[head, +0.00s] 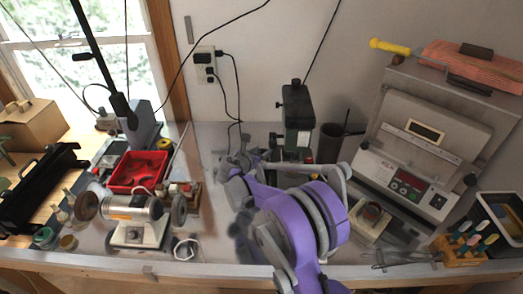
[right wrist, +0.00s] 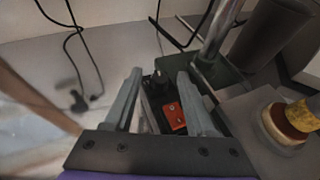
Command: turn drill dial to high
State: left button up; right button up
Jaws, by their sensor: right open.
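The drill press (head: 297,105) stands upright at the back middle of the bench, with a dark head over a green base. In the right wrist view its base (right wrist: 228,80) carries a red switch panel (right wrist: 174,116) and a small black dial (right wrist: 160,82). Contact cannot be told. The dial's setting is unreadable. My left gripper is out of view.
A grey machine with a control panel (head: 408,185) stands right of the drill, beside a dark cylinder (head: 330,142). A bench grinder (head: 135,215) and red tray (head: 138,171) are at left. Black cords (head: 237,95) hang behind. The bench left of my gripper is partly clear.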

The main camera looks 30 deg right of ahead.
jog(key=shift+w+d+f, duration=0.1)
jog(key=shift+d, duration=0.05)
grip_shut()
